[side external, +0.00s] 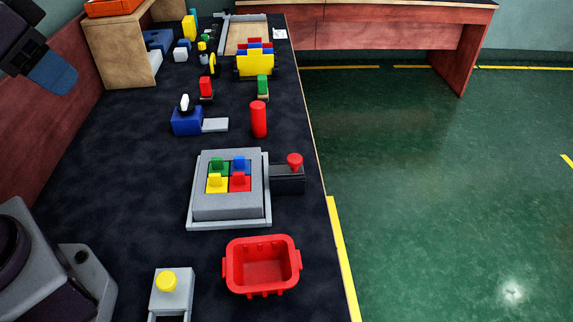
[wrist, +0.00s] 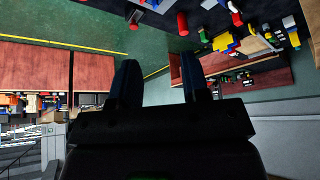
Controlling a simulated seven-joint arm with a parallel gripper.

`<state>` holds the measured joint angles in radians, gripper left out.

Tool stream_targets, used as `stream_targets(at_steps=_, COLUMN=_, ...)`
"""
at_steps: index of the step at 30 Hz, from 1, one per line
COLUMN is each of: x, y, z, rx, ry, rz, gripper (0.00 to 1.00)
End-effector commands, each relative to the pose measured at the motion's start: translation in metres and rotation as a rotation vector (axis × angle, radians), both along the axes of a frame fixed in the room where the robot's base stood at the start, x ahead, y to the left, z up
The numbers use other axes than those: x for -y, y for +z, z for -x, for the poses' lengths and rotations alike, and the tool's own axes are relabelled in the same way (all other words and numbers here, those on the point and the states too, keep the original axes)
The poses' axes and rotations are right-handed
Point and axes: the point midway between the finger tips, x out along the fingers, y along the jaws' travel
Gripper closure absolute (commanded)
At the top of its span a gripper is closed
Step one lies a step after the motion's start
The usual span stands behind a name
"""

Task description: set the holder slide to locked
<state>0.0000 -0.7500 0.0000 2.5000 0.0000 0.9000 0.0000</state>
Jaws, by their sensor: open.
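I cannot tell for certain which part is the holder slide. A grey holder (side external: 228,212) with green, blue, yellow and red blocks in it sits mid-table. A black housing with a red knob (side external: 294,161) adjoins its right side. A blue block with a white knob (side external: 186,122) and a flat grey plate (side external: 215,125) stands behind it. A grey unit with a yellow knob (side external: 166,281) is at the front. My gripper (side external: 50,74) is at the upper left, well away from these. In the wrist view, my gripper (wrist: 159,60) is open, with nothing between its fingers.
A red bin (side external: 262,268) stands in front of the holder, and a red cylinder (side external: 258,120) behind it. Several small coloured parts and a yellow rack (side external: 254,66) fill the far end. The table's right edge is close to the housing. The left strip is mostly clear.

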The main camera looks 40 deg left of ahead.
Motion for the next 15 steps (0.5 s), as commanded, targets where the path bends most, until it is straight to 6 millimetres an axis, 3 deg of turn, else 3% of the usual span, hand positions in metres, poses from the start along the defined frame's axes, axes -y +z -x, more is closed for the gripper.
stream_targets(at_steps=5, x=0.000, y=0.000, z=0.000, rx=0.000, ry=0.000, rz=0.000, gripper=0.57)
stream_targets(at_steps=8, x=0.001, y=-0.001, z=0.000, rx=-0.004, ry=-0.004, rz=0.000, gripper=0.39)
stream_targets(at_steps=12, x=0.004, y=-0.016, z=-0.005, rx=-0.084, ry=-0.019, rz=-0.002, gripper=0.39)
stream_targets(at_steps=15, x=0.009, y=-0.024, z=-0.023, rx=-0.158, ry=-0.043, rz=-0.011, gripper=0.39)
